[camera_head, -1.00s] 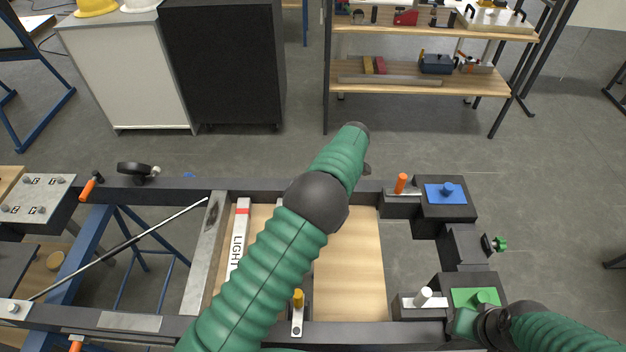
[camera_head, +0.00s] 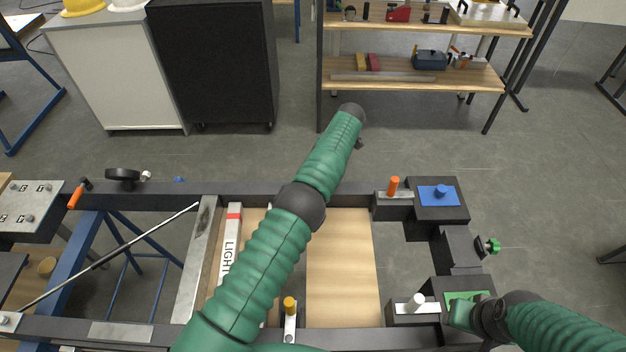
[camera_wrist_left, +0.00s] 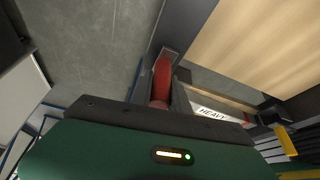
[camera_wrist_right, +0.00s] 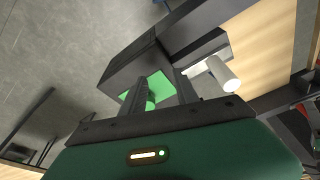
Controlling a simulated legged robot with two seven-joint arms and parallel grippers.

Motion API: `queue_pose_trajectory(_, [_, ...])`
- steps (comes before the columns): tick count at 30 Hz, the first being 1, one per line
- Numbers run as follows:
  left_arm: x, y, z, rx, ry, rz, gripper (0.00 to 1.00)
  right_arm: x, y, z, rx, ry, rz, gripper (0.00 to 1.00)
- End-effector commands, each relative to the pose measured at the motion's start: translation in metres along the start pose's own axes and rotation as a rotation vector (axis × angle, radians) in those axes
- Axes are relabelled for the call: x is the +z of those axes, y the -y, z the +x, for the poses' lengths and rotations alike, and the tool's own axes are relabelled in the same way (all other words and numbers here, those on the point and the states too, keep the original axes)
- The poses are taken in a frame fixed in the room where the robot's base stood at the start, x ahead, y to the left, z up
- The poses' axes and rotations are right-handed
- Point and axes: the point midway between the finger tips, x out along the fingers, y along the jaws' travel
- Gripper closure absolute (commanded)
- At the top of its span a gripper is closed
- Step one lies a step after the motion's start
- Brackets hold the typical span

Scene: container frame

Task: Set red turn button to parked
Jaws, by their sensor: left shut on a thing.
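In the left wrist view my left gripper (camera_wrist_left: 162,72) is shut on the red turn button (camera_wrist_left: 161,82), a long rounded red handle standing between the two fingers. In the head view the red button is hidden behind my left arm, and the left fingers do not show. In the right wrist view my right gripper (camera_wrist_right: 157,94) is open beside the green knob (camera_wrist_right: 151,101), with the fingers on either side of it. The knob stands on a green plate (camera_wrist_right: 163,88). In the head view the right gripper is near this plate, at the frame's front right corner.
A blue knob (camera_head: 440,191) and an orange pin (camera_head: 394,186) stand at the back right. A white pin (camera_head: 416,302) is beside the green plate. A yellow-topped lever (camera_head: 290,305) is at the front rail. Shelves (camera_head: 420,85) stand behind.

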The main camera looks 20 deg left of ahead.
Motion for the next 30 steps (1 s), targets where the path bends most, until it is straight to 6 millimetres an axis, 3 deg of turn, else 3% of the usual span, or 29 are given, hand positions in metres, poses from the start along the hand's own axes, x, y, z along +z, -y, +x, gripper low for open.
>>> queue_pose_trajectory(12, [0.001,0.0001,0.0005,-0.003,0.003,-0.006,1.0,0.0,0.0,0.0002,0.0,0.0,0.0,0.64])
queue_pose_trajectory(13, [0.0011,0.0001,0.0005,-0.003,0.004,-0.005,0.76,0.0,0.0,0.0002,0.0,0.0,0.0,0.64])
queue_pose_trajectory(18, [0.0006,0.0001,0.0004,-0.003,0.002,-0.006,0.57,0.0,0.0,0.0002,0.0,0.0,0.0,0.64])
queue_pose_trajectory(30, [0.0001,0.0006,-0.0008,0.008,0.001,0.019,0.57,-0.0001,0.0,-0.0001,0.0,0.0,0.0,0.64])
